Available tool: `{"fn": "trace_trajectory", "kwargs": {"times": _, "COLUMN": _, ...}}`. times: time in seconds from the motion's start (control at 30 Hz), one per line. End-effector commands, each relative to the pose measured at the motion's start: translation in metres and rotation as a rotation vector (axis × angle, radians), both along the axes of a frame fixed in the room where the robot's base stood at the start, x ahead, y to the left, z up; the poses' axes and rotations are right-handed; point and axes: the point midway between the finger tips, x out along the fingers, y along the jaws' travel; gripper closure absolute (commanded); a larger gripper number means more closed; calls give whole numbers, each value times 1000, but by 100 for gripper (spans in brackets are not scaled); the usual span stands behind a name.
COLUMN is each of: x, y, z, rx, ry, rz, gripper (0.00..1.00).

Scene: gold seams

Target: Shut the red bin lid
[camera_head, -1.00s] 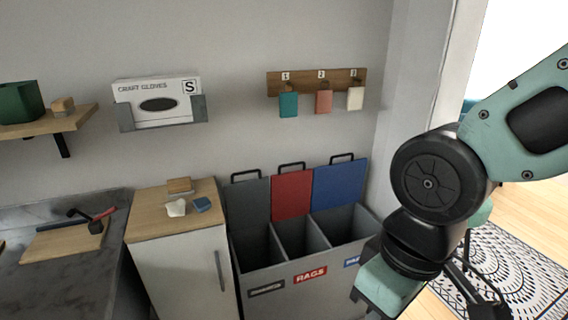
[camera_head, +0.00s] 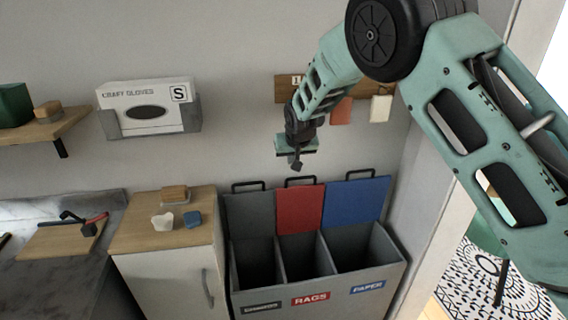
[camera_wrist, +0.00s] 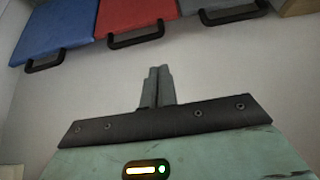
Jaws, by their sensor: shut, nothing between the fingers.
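The red lid (camera_head: 300,208) stands open, upright against the wall, above the middle compartment of the grey bin (camera_head: 313,286), whose label reads RAGS. A black handle (camera_head: 300,181) is on its top edge. In the wrist view the red lid (camera_wrist: 130,14) and its handle (camera_wrist: 136,36) show at the top, beyond the fingers. My gripper (camera_head: 296,165) is shut and empty, above and close to the red lid's handle in the head view. Its closed fingers also show in the wrist view (camera_wrist: 158,84), apart from the handle.
A grey lid (camera_head: 250,214) and a blue lid (camera_head: 356,202) stand open on either side. Above are a wooden key rack (camera_head: 288,88) and hanging tags, partly behind my arm. A glove box (camera_head: 148,106) is on the wall. A cabinet (camera_head: 165,285) stands left of the bin.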

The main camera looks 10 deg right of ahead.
Motion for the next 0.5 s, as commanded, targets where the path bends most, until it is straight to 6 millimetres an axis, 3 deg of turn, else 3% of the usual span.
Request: {"fn": "trace_trajectory", "kwargs": {"times": 0.5, "x": 41, "y": -1, "z": -66, "rx": 1, "ry": 4, "rz": -1, "gripper": 100}}
